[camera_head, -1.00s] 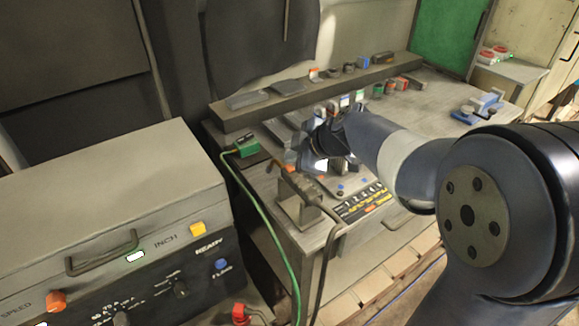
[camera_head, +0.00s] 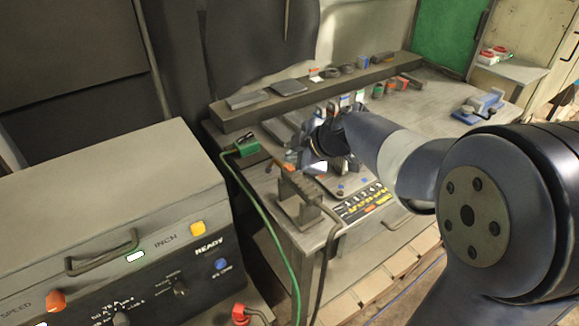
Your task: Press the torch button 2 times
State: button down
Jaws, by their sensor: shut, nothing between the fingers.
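A dark torch (camera_head: 318,193) with a ribbed handle rests on a bracket stand (camera_head: 293,212) at the front left of the workbench. Its dark cable hangs down past the bench's front edge. A small orange part (camera_head: 289,168) shows at the torch's far end. The torch button is too small to make out. My gripper (camera_head: 311,162) is over the bench just behind the torch, shut and empty. It is partly hidden by my own wrist, and I cannot tell whether it touches the torch.
A control cabinet (camera_head: 95,200) with a handle and knobs stands at the left. A green clamp (camera_head: 247,147) with a green cable lies on the bench's left corner. A raised shelf (camera_head: 235,117) with small parts runs along the back. A blue tool (camera_head: 478,108) lies at the right.

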jog(key=shift+f+b, duration=0.85)
jog(key=shift+b, duration=0.75)
dwell(0.4)
jog(key=shift+r, duration=0.1)
dwell(0.3)
jog(key=shift+r, duration=0.75)
jog(key=shift+r+p, duration=0.1)
jog(key=shift+p, duration=0.2)
jog(key=shift+r+p, duration=1.1)
jog(key=shift+r, duration=1.35)
jog(key=shift+f, duration=0.15)
